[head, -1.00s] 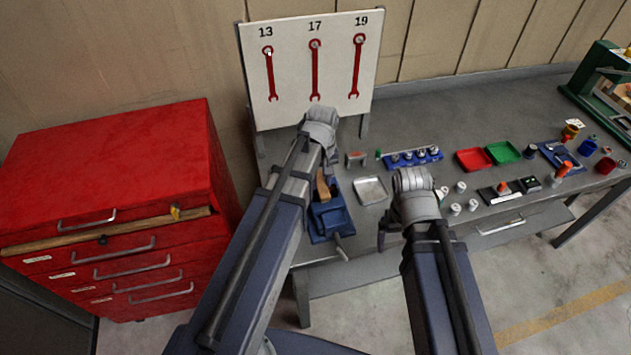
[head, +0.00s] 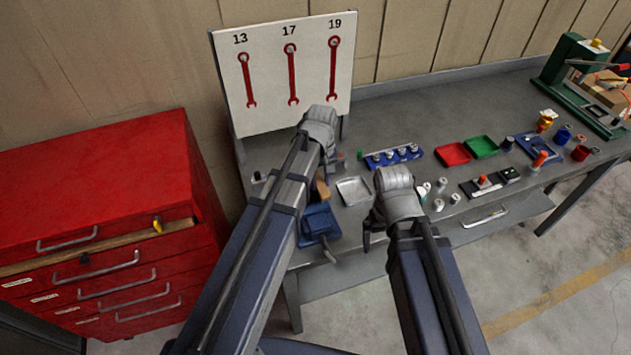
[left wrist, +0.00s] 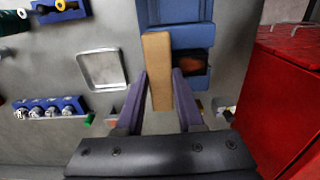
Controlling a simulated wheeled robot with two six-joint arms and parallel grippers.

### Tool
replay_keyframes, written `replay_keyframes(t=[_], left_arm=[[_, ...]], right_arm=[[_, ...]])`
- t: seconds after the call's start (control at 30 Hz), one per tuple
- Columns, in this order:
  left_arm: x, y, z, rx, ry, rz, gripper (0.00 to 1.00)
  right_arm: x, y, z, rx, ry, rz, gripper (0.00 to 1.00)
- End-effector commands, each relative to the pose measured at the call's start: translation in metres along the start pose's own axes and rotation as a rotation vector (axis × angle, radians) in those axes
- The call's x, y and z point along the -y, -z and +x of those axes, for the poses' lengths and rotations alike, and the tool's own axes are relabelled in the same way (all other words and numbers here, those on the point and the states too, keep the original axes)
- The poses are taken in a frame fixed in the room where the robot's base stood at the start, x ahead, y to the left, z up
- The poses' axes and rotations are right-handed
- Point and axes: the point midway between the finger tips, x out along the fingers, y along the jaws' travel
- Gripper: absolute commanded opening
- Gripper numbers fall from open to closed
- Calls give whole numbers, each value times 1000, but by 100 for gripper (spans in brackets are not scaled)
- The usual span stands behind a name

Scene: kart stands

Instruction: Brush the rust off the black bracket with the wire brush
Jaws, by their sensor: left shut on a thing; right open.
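My left gripper (left wrist: 160,80) has its fingers on both sides of a wooden handle (left wrist: 158,60), taken to be the wire brush's; no bristles show. In the head view the handle (head: 322,189) shows just beside my left arm, which hides the fingers.
A metal tray (head: 353,191) lies between the vise and my right arm. A blue socket rail (head: 394,156), red tray (head: 452,154) and green tray (head: 482,146) are further right. A red drawer cabinet (head: 110,190) stands left. A wrench board (head: 285,75) stands behind.

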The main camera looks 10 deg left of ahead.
Motion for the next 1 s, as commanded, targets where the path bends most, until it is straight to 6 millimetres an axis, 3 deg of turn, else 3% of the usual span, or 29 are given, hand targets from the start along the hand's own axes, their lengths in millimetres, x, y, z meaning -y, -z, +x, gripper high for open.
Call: replay_keyframes(t=[0.27,0.7,1.0], left_arm=[[1,0,-2,0,-2,1,0],[32,-1,2,0,-1,0,0],[38,0,2,0,1,0,0]], right_arm=[[0,0,-2,0,0,0,100],[0,0,1,0,0,0,100],[0,0,2,0,0,0,100]])
